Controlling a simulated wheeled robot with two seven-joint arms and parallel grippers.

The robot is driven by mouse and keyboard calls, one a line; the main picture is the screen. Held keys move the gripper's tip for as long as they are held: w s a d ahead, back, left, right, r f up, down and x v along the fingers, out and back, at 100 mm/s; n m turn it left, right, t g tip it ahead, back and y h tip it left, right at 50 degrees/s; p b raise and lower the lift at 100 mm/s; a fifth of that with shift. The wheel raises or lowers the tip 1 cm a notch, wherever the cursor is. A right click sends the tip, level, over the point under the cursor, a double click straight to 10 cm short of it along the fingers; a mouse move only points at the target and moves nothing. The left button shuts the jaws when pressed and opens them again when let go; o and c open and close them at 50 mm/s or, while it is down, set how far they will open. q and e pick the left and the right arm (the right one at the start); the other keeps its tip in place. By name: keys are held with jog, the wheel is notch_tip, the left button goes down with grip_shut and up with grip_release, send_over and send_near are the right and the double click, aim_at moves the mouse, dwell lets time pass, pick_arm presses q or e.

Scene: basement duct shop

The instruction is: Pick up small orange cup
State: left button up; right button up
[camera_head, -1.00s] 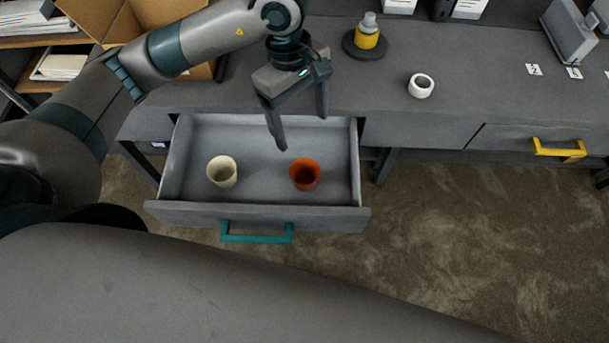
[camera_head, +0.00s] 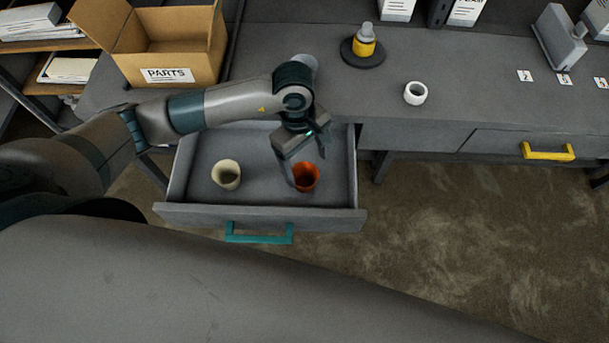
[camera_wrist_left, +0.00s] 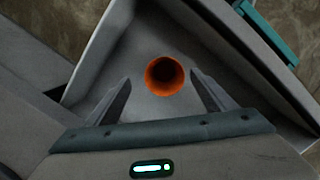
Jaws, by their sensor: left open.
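The small orange cup (camera_head: 307,177) stands upright in the open drawer (camera_head: 185,213), toward its right side. In the left wrist view the cup (camera_wrist_left: 165,76) is just beyond the fingertips and roughly centred between them. My left gripper (camera_head: 305,172) is open and empty, reaching down into the drawer at the cup. One finger partly covers the cup's left side in the head view. In the left wrist view the left gripper (camera_wrist_left: 160,82) shows its two fingers spread apart. I cannot tell whether a finger touches the cup. My right gripper is not in view.
A cream cup (camera_head: 226,175) stands left of the orange cup in the same drawer. The drawer walls rise around both cups.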

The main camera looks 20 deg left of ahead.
aim_at(305, 184)
pick_arm(q)
jog(key=shift+f, duration=0.1)
dwell(0.3)
jog(key=shift+s+a+f+p, duration=0.2)
jog(key=shift+f+p, duration=0.35)
jog(key=shift+p, duration=0.2)
notch_tip(305, 184, down, 3)
jog(key=shift+s+r+p, duration=0.1)
jog(key=shift+s+p, duration=0.05)
jog(key=shift+p, duration=0.7)
jog(key=shift+f, duration=0.65)
jog(key=c, duration=1.1)
